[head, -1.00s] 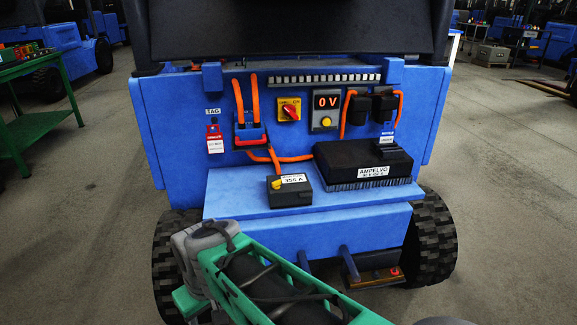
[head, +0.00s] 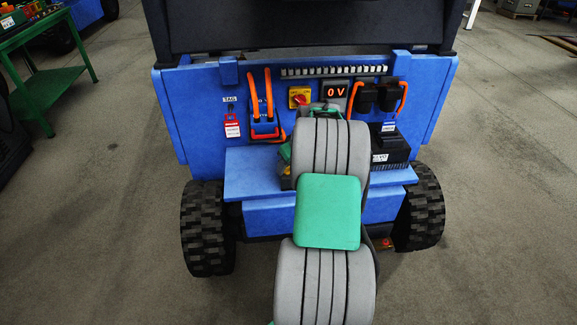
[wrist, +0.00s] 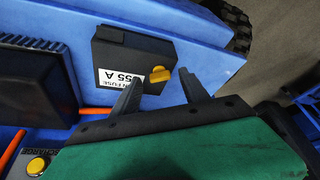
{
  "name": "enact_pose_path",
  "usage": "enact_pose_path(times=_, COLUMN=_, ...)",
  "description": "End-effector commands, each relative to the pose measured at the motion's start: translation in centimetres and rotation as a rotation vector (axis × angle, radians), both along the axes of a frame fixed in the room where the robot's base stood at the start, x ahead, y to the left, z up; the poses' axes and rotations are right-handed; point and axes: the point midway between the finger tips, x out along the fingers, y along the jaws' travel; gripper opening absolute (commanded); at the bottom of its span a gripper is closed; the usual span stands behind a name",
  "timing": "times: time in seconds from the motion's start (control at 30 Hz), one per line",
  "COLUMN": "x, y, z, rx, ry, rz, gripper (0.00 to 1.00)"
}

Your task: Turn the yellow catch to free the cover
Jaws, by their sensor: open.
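The yellow catch (wrist: 160,75) is a small knob at the edge of a dark fuse box. The box's cover (wrist: 120,50) bears a white label reading "355 A" and looks closed in the wrist view. My gripper (wrist: 160,79) is open, with one dark finger on each side of the catch in that picture. The catch shows between the fingertips, with nothing held. I cannot tell how far the tips are from it, and no contact is visible.
The fuse box sits on a blue shelf (head: 250,175) of the blue truck. A black finned controller (head: 395,146) stands beside it.

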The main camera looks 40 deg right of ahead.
Motion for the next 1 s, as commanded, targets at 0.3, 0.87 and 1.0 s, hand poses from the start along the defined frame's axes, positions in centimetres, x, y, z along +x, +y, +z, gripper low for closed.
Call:
enact_pose_path(times=0.3, x=0.4, y=-0.04, z=-0.82, rx=-0.002, ry=0.0, rz=-0.001, gripper=0.53)
enact_pose_path(times=0.87, x=0.39, y=-0.01, z=-0.79, rx=-0.001, ry=0.0, rz=0.0, gripper=0.09)
enact_pose_path(times=1.0, x=0.39, y=-0.01, z=-0.79, rx=-0.001, ry=0.0, rz=0.0, gripper=0.0)
